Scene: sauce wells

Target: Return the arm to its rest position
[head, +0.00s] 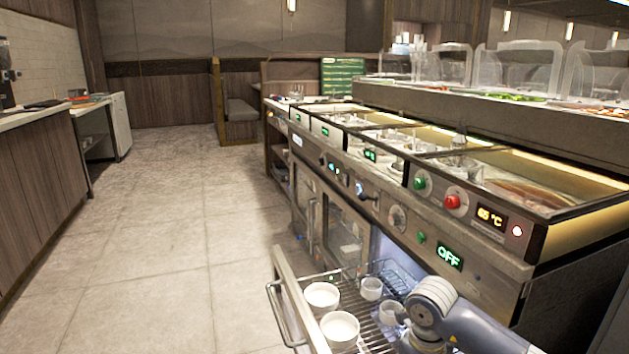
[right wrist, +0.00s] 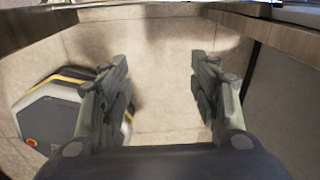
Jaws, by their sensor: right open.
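My right gripper (right wrist: 160,78) is open and empty in the right wrist view, its two fingers well apart with pale floor tiles beyond them. In the head view my right arm comes in at the bottom right, with its grey joint over the right part of an open drawer (head: 290,298). My right gripper cannot be made out there. My left gripper and arm are not in view.
The drawer's wire rack holds white bowls (head: 340,328) and small cups (head: 371,288), close to my arm. Above stands the steel counter (head: 400,216) with sauce wells, knobs and displays. A wood-fronted counter (head: 40,190) stands left. The tiled aisle (head: 165,245) is clear.

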